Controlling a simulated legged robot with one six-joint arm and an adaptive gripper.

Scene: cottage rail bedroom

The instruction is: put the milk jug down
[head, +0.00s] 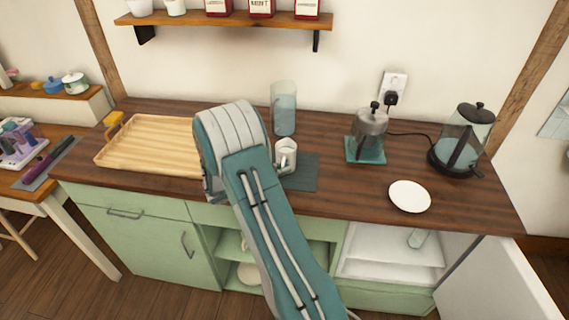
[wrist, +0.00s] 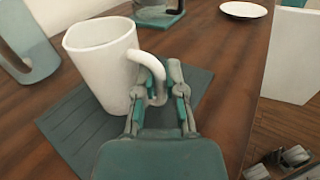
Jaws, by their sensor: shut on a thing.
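The white milk jug (head: 287,152) is upright over the dark grey-green mat (head: 303,177) on the wooden counter. In the wrist view the jug (wrist: 102,62) shows large, with its handle towards me. My gripper (wrist: 158,80) is shut on the jug's handle, one finger on each side. The jug's base is above the ribbed mat (wrist: 68,132); I cannot tell whether it touches. In the head view my arm hides the gripper and part of the mat.
A tall glass vessel (head: 284,108) stands behind the jug. A wooden tray (head: 150,145) lies left. Below right, a white door (head: 497,285) stands open.

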